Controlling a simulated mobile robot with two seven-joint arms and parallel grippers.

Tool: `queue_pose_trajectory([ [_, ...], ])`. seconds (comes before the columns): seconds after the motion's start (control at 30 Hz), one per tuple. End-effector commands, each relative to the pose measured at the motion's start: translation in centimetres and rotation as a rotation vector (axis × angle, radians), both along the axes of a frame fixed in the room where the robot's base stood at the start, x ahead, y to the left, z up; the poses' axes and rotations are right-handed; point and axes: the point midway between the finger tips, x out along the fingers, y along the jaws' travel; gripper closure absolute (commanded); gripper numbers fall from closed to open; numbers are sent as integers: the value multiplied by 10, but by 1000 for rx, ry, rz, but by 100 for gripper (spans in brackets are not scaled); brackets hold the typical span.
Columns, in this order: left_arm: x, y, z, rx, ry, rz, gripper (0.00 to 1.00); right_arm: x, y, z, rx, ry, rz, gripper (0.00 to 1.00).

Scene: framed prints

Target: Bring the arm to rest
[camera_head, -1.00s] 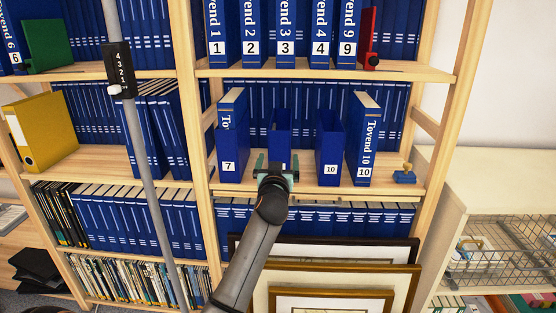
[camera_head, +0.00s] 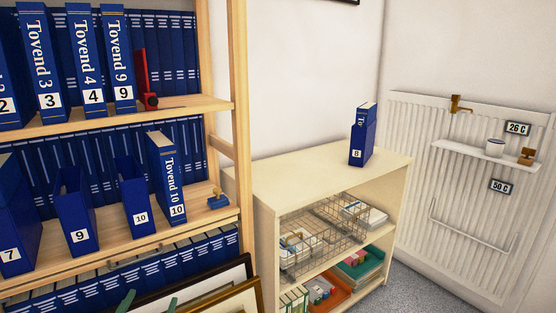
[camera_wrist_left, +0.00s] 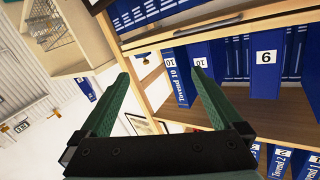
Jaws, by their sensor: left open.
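My left gripper (camera_head: 150,306) shows only as two green fingertips at the bottom edge of the head view, in front of the framed prints, below the shelf with the blue holders. In the left wrist view my left gripper (camera_wrist_left: 160,85) has its green fingers spread wide with nothing between them. The wrist view is turned, with the holder marked 9 (camera_wrist_left: 266,62) and the Tovend 10 binder (camera_wrist_left: 176,82) beyond the fingers. The rest of the left arm is out of the head view. My right gripper is not seen.
Framed prints (camera_head: 238,303) lean below the shelf. The open holder marked 9 (camera_head: 80,235) stands between those marked 7 (camera_head: 14,240) and 10 (camera_head: 140,216). A low cream cabinet (camera_head: 300,178) bears a binder marked 8 (camera_head: 357,150). A radiator (camera_head: 410,150) is at the right.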

Motion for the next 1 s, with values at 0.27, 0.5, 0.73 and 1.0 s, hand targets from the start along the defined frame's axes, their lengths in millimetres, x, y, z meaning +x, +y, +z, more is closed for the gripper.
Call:
queue_pose_trajectory([
  [0.27, -100, -106, -33, -59, 37, -279, 0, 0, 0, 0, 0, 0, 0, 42],
  [0.5, -147, -140, -19, -128, 79, -356, 0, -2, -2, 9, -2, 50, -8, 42],
  [0.73, -158, -134, -20, -154, 235, -319, 0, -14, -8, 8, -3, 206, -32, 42],
  [1.0, -190, -125, -21, -196, 473, -262, 0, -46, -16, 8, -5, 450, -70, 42],
])
